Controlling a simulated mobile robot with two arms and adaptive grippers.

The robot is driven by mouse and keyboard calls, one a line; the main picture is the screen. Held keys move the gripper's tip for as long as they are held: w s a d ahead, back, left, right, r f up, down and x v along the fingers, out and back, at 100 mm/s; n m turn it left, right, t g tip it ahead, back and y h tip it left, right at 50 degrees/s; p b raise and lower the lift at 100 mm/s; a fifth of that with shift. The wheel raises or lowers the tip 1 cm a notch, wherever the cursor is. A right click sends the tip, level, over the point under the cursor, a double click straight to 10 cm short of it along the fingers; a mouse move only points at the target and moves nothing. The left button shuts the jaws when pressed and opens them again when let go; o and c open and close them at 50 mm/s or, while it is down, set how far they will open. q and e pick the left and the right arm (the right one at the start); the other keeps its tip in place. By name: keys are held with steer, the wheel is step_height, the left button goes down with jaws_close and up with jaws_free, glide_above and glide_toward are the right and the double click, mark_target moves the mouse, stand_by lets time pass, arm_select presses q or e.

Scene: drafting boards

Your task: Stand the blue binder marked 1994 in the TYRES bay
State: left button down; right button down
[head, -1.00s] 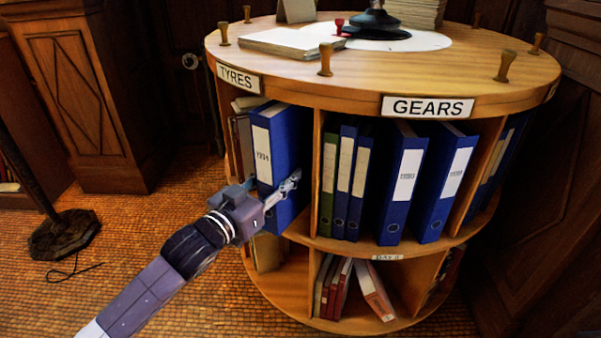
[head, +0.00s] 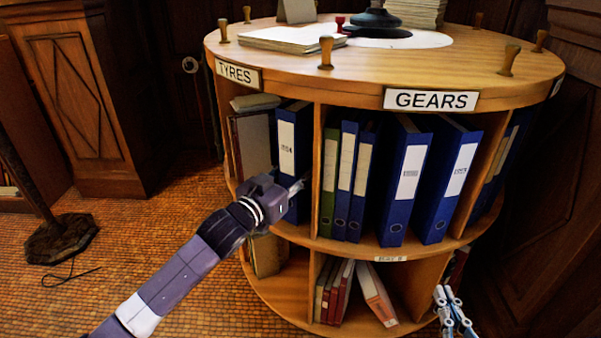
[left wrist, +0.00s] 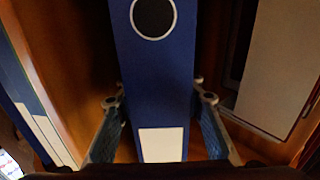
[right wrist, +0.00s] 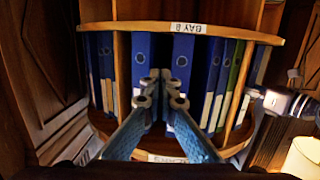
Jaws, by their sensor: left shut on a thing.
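The blue binder marked 1994 (head: 288,150) stands upright in the TYRES bay, near its right divider. Its label faces out, small and blurred now. My left gripper (head: 298,187) is shut on the binder's lower part. In the left wrist view its fingers (left wrist: 160,120) lie on either side of the blue spine (left wrist: 155,75). I cannot tell whether the binder bears on the shelf. The TYRES sign (head: 237,75) is above the bay. My right gripper (head: 450,305) is low at the right, its fingertips close together with nothing seen between them.
Pale and brown volumes (head: 253,145) stand left of the binder in the bay. A wooden divider (head: 317,170) separates it from the GEARS bay, which holds a green binder (head: 328,180) and several blue ones (head: 405,180). Wooden pegs (head: 326,52) stand along the round top.

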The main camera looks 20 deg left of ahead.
arm_select(q)
steer(key=shift+f, duration=0.15)
arm_select(e)
steer(key=shift+w+a+r+t, duration=0.15)
steer(key=shift+r+t, duration=0.25)
steer(key=shift+r, duration=0.5)
arm_select(q)
steer(key=c, duration=1.7)
jaws_free()
steer(key=shift+f, duration=0.3)
steer(key=o, duration=0.4)
steer(key=shift+r, duration=0.1)
